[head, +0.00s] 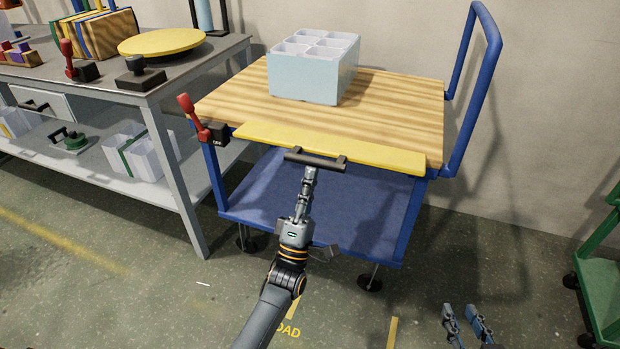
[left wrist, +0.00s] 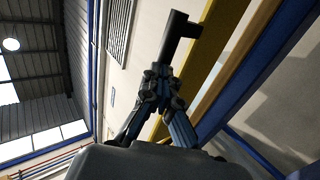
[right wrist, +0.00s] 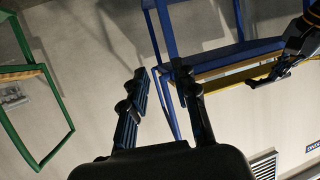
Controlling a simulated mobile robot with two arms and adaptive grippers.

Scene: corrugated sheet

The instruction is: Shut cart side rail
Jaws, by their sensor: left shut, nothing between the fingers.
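The blue cart with a wooden top (head: 400,100) stands by the wall. Its yellow side rail (head: 385,158) runs along the near edge of the top, with a dark bar handle (head: 330,162) on its outer side. The handle and rail (left wrist: 211,50) also show in the left wrist view. My left gripper (head: 310,172) is shut and empty, its tips at the near side of the handle; I cannot tell if they touch it. My right gripper (head: 463,310) is open and empty, low at the right, away from the cart; its fingers (right wrist: 163,85) are apart.
A red lever (head: 190,108) on a black block sits at the cart's left front corner. A pale blue divided bin (head: 305,85) stands on the top. A grey workbench (head: 190,65) is close on the left, a green cart (head: 600,270) at the right. The floor in front is clear.

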